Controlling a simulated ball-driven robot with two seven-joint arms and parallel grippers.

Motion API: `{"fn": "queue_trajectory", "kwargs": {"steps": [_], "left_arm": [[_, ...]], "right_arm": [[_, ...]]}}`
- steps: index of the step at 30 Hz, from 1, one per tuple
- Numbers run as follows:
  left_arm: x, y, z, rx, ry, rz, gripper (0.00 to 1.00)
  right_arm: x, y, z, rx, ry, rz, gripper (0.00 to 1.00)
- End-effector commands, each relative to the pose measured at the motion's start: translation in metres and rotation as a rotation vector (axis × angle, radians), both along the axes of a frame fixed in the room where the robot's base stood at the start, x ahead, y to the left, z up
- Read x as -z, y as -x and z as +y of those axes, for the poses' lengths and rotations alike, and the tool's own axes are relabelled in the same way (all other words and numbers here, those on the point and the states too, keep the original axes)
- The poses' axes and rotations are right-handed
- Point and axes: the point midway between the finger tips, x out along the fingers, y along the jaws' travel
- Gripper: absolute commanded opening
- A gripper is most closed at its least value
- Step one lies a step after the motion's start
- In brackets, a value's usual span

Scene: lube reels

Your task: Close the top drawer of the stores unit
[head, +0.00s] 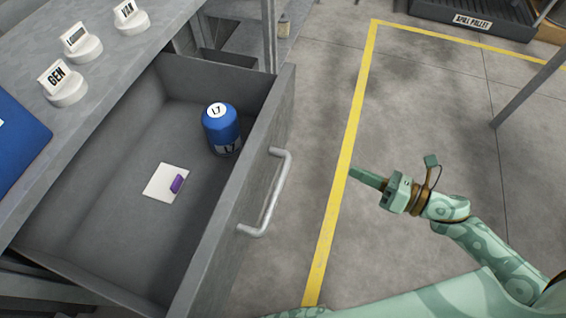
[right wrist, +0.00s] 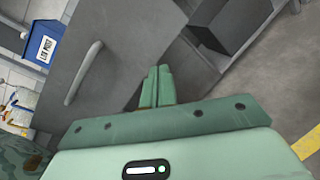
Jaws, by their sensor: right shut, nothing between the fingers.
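The top drawer (head: 279,115) of the grey stores unit stands pulled out, its inside open to view. A silver bar handle (head: 270,192) is on its front. In the drawer are a blue canister (head: 221,128) marked L7 and a white card (head: 160,190) with a purple piece on it. My right gripper (head: 356,173) is to the right of the drawer front, apart from the handle, with its fingers together and empty. The right wrist view shows the shut fingers (right wrist: 157,86) and a bar handle (right wrist: 84,72) on a grey panel to their left. My left gripper is not in view.
The unit's top (head: 105,50) holds white knobs tagged GEN and VAN, another tagged knob, and a blue item (head: 15,140). A yellow line (head: 338,185) crosses the floor beside the drawer. A spill pallet (head: 470,20) and a grey post (head: 530,88) stand further right. The floor between is clear.

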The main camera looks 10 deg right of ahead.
Motion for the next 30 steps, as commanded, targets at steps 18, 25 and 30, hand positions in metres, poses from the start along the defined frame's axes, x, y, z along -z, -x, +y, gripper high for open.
{"fn": "queue_trajectory", "kwargs": {"steps": [18, 25, 30], "left_arm": [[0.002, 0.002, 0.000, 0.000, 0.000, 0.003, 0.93], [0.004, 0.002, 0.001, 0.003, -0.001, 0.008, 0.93], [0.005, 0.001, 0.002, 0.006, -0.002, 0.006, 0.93]], "right_arm": [[-0.045, 0.011, 0.079, -0.275, 0.307, -0.575, 0.00], [-0.045, -0.015, 0.122, -0.272, 0.307, -0.573, 0.00], [-0.045, -0.029, 0.147, -0.273, 0.307, -0.571, 0.00]]}}
